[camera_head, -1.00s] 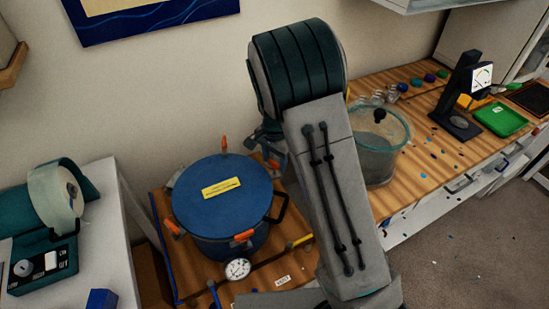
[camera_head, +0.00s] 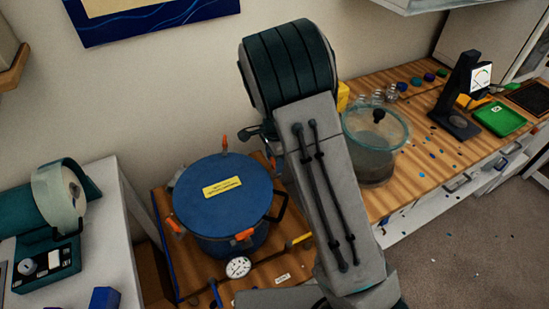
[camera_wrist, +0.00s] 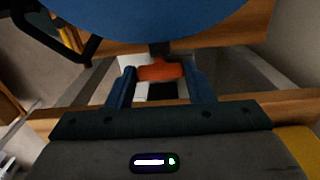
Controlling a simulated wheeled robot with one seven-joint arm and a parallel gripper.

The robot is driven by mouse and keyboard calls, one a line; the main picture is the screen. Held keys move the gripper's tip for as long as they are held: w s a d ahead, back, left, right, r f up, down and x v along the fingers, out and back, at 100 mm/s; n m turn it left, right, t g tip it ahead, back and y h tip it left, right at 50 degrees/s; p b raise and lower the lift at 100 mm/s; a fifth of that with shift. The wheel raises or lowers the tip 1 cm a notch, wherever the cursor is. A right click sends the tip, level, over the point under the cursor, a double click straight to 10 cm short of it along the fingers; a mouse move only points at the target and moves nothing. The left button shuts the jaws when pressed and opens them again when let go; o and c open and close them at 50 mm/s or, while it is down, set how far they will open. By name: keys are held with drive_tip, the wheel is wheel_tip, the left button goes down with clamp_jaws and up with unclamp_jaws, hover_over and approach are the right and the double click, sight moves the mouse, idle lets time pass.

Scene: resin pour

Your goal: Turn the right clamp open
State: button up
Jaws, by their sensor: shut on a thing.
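The pressure pot has a blue lid (camera_head: 222,192) with a yellow label and stands on a wooden surface at the left of the head view. The lid's edge (camera_wrist: 160,18) fills the top of the wrist view. Orange-tipped clamps show at the pot's back (camera_head: 224,143), left (camera_head: 174,226) and front (camera_head: 244,235).
A black pot handle (camera_wrist: 82,48) is close to the left of my gripper in the wrist view. A pressure gauge (camera_head: 238,267) is at the pot's front. A glass vessel (camera_head: 375,150) stands right of my arm.

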drive_tip(key=o, duration=1)
wheel_tip(320, 180, up, 14)
drive_tip(key=b, duration=0.1)
drive_tip(key=shift+b, duration=0.3)
